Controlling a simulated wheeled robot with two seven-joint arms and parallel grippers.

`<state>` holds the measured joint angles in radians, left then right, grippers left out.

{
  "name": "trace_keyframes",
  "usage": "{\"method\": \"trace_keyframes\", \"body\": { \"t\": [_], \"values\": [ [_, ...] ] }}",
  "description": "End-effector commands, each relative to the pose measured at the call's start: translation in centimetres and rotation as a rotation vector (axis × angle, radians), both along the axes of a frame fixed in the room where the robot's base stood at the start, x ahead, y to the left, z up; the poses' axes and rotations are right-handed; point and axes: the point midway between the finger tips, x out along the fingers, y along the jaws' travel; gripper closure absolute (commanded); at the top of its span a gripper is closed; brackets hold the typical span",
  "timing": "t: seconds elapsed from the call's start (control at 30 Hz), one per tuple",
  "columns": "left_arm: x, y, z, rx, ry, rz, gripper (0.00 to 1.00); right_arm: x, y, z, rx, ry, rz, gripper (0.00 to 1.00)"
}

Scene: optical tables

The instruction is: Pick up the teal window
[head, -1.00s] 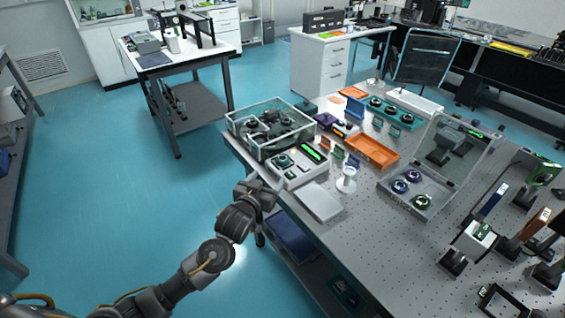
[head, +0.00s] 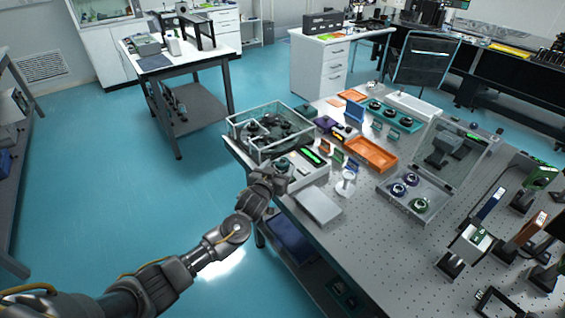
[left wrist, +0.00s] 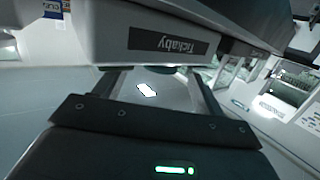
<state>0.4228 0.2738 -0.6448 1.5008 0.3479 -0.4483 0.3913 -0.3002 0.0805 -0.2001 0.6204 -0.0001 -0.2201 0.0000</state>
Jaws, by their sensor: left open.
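The teal window cannot be told for certain. Small upright coloured plates stand on the optical table (head: 330,240), among them a greenish one (head: 393,131) and another (head: 378,125) in front of the teal tray (head: 411,125). More small plates, one of them green (head: 352,165), stand left of the orange tray (head: 371,153). My left gripper (head: 276,180) is at the table's left edge, by the white device with a green display, well short of those plates. In the left wrist view its two fingers (left wrist: 160,88) are apart with nothing held between them. My right gripper is out of view.
A clear-walled box (head: 270,130) stands just beyond my left gripper. A flat pale-grey slab (head: 318,205) and a white stand (head: 347,183) are right of it. An open case (head: 420,190) and several posts are farther right. The table's front middle is bare.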

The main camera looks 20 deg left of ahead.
Motion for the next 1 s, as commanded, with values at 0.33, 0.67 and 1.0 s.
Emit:
{"method": "trace_keyframes", "body": {
  "t": [0.33,0.67,1.0],
  "values": [
    [2.6,-0.3,-0.4,0.0,0.0,0.0,0.3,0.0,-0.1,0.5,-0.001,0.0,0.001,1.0],
    [2.5,-0.3,-0.4,0.0,0.001,0.0,0.52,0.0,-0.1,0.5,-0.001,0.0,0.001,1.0],
    [2.5,-0.3,-0.4,0.0,0.0,0.0,0.82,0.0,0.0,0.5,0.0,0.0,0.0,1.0]
  ]
}}
